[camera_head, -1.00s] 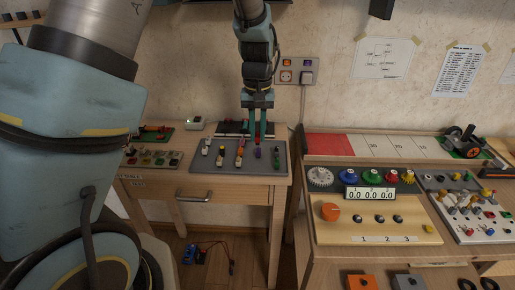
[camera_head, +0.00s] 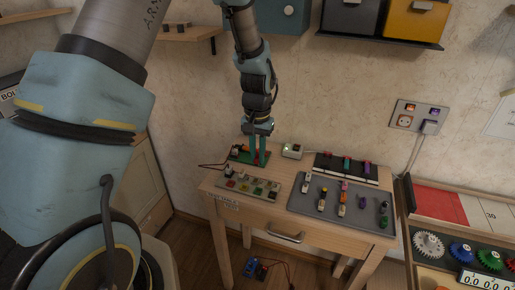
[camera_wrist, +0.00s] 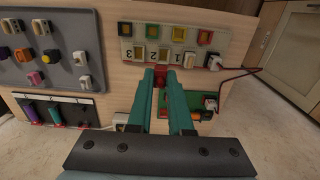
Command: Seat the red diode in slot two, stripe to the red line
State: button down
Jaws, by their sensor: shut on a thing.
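My gripper (camera_head: 258,152) is shut on a small red part, the red diode (camera_wrist: 162,80), which shows between the fingertips in the wrist view. Its stripe cannot be made out. The slot board (camera_head: 252,187) is a pale strip on the left of the table, below the gripper in the head view. In the wrist view the board (camera_wrist: 140,42) shows upside-down numbers, pale slots and several coloured squares. The fingertips (camera_wrist: 162,73) appear close to its numbered edge, but their height above it cannot be told.
A green board (camera_head: 240,155) with a dark lead lies behind the slot board. A grey tray (camera_head: 299,204) with several small parts lies to the right. A black rack (camera_head: 323,161) with coloured parts stands behind it. A small white box (camera_head: 292,151) is nearby.

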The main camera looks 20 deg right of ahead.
jog(key=shift+w+a+f, duration=0.2)
jog(key=shift+a+f, duration=0.05)
jog(key=b, duration=0.4)
send_over(256, 182)
jog(key=shift+w+f, duration=0.1)
jog(key=shift+f, duration=2.45)
jog(key=shift+f+b, duration=0.5)
jog(key=shift+f, duration=0.45)
jog(key=c, duration=0.8)
grip_release()
jog(key=shift+o, duration=0.2)
jog(key=shift+r, duration=0.2)
jog(key=shift+r+p, duration=1.9)
jog(key=shift+r, duration=0.5)
